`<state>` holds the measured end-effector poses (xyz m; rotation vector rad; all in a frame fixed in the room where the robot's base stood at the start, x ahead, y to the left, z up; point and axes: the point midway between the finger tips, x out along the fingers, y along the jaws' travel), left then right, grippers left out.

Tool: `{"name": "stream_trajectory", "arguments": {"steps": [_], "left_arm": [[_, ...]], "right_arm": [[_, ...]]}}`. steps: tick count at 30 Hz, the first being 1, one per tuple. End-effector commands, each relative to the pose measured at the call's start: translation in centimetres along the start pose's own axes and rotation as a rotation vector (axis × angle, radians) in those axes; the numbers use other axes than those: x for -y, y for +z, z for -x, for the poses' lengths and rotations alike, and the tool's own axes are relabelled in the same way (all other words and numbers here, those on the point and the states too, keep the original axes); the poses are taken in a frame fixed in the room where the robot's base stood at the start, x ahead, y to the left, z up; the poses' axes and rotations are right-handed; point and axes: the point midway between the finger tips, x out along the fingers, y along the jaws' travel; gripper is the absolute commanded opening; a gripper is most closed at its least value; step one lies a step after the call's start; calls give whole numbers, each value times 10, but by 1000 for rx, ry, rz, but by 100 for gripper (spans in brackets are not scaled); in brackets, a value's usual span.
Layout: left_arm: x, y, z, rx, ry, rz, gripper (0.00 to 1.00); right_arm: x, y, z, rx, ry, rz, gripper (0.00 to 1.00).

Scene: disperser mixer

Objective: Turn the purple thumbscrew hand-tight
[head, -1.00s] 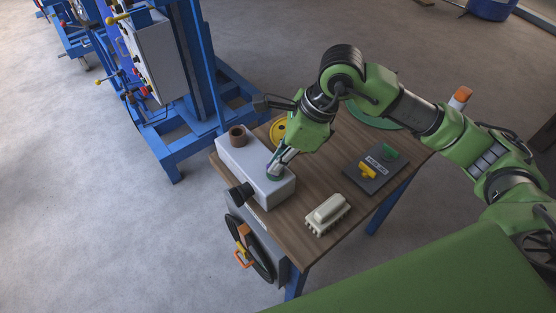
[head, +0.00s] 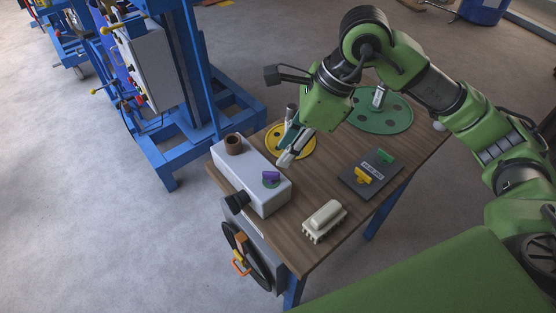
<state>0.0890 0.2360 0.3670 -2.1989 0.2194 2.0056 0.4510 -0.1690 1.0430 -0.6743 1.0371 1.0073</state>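The purple thumbscrew (head: 271,176) sits on a round green base on top of the light grey box (head: 240,171), near the box's right end. My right gripper (head: 284,160) is above the table, up and to the right of the thumbscrew and apart from it. Its fingers point down and to the left, and nothing shows held in them. How wide the fingers are parted is hard to make out at this angle. My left gripper is not in view.
A yellow disc (head: 303,150), a green disc (head: 392,119), a dark panel with yellow and green handles (head: 358,185) and a beige connector (head: 324,221) are on the wooden table (head: 293,222).

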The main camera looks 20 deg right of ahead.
Motion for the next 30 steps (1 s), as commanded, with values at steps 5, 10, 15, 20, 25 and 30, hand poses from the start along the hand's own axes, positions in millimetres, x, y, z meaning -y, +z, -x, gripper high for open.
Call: {"name": "stream_trajectory", "arguments": {"steps": [5, 10, 15, 20, 25, 30], "left_arm": [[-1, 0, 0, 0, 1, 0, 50], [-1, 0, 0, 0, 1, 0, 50], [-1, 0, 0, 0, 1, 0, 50], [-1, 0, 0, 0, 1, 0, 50], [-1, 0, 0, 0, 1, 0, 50], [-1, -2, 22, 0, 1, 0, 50]], "right_arm": [[1, 0, 31, 1, -3, 0, 25], [0, 0, 43, -1, -1, 1, 25], [0, 0, 44, -1, 0, 0, 25], [0, 0, 44, -1, 0, 0, 25], [0, 0, 44, -1, 1, 0, 25], [0, 9, 65, 0, 0, 0, 25]]}}
